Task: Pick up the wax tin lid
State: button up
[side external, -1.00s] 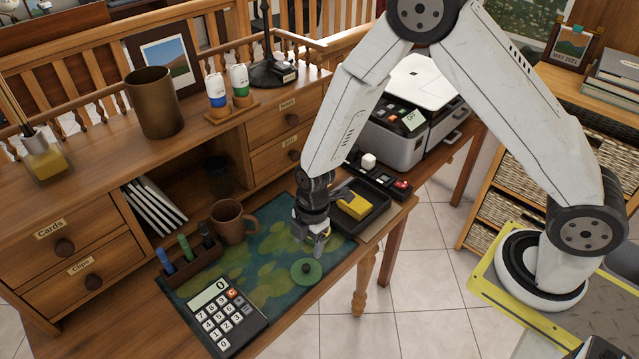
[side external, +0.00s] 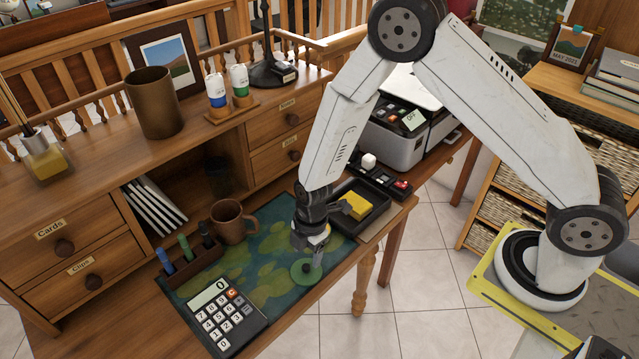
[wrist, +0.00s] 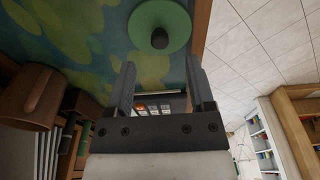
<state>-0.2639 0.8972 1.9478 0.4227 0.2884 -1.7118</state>
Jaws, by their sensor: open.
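The wax tin lid (side external: 304,273) is a round green disc with a small dark knob. It lies on the green and blue patterned mat (side external: 262,262) near the desk's front edge. My gripper (side external: 315,259) is just above the lid in the side view, over its far part. In the wrist view the lid (wrist: 172,28) is at the top, its dark knob beyond the fingertips. My gripper (wrist: 158,72) is open there, with two grey fingers apart and nothing between them. In the side view the fingers partly cover the lid.
A black tray (side external: 368,222) with a yellow block (side external: 357,206) stands close behind my gripper. A brown mug (side external: 231,221), a pen holder (side external: 190,262) and a calculator (side external: 223,314) stand to the left. The desk edge is close on the right.

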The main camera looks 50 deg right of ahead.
aim_at(306, 266)
jog(key=shift+a+f, duration=0.2)
jog(key=shift+f, duration=2.1)
grip_shut()
